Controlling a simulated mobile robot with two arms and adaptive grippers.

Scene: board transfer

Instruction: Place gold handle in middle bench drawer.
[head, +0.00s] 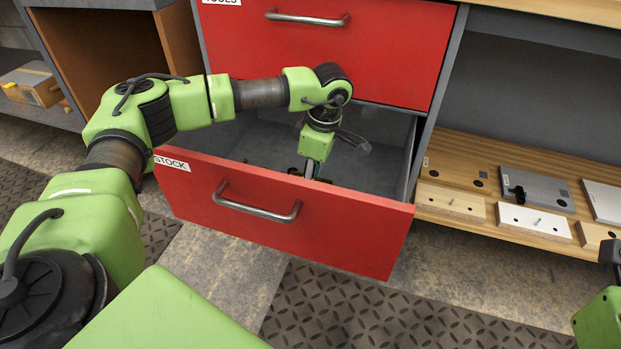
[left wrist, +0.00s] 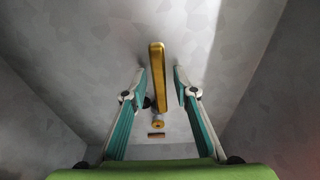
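The drawer labelled STOCK (head: 345,232) is pulled open below the shut red TOOLS drawer (head: 390,50). My left arm reaches over its front, and my left gripper (head: 313,172) points down inside it, partly hidden by the front panel. In the left wrist view the gold handle (left wrist: 158,78) is a long bar between the fingers of my left gripper (left wrist: 158,85). The fingers are spread, with a gap on each side of the bar. I cannot tell whether the bar rests on the drawer floor.
Small gold pieces (left wrist: 157,124) lie near the bar in the drawer. At right, a low wooden shelf (head: 470,150) holds several plates and blocks, including a white block (head: 534,223). At left is an open cabinet (head: 100,55). The floor before the drawer is clear.

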